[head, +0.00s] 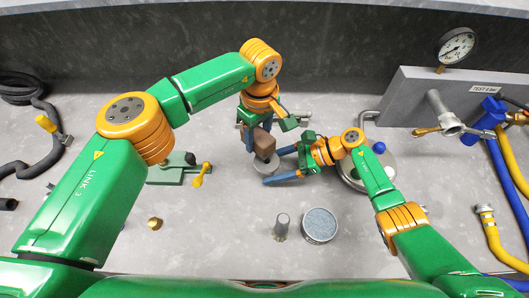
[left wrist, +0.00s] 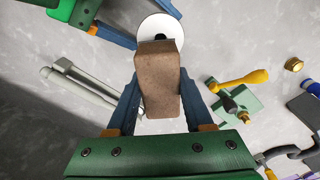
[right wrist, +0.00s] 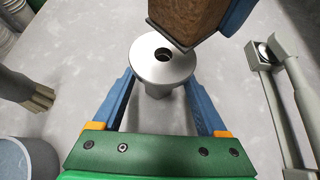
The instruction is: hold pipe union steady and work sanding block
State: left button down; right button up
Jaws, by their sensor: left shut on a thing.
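The pipe union (head: 264,165) is a pale metal piece with a round flange and a central hole, standing upright on the bench; it also shows in the right wrist view (right wrist: 150,68). My left gripper (head: 258,135) is shut on the brown sanding block (left wrist: 160,90), which hangs over the union's far side. In the right wrist view the block's lower edge (right wrist: 185,15) is close to the flange; I cannot tell whether they touch. My right gripper (head: 280,165) is open, its blue fingers on either side of the union with gaps beside the stem.
A green vise (head: 178,170) with a yellow handle and a brass nut (head: 155,223) lie left. A grey round tin (head: 319,225) and a small metal cylinder (head: 281,226) stand in front. A round pan with a blue knob (head: 379,147) and a gauge panel (head: 400,95) are right.

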jog(key=v, duration=1.2)
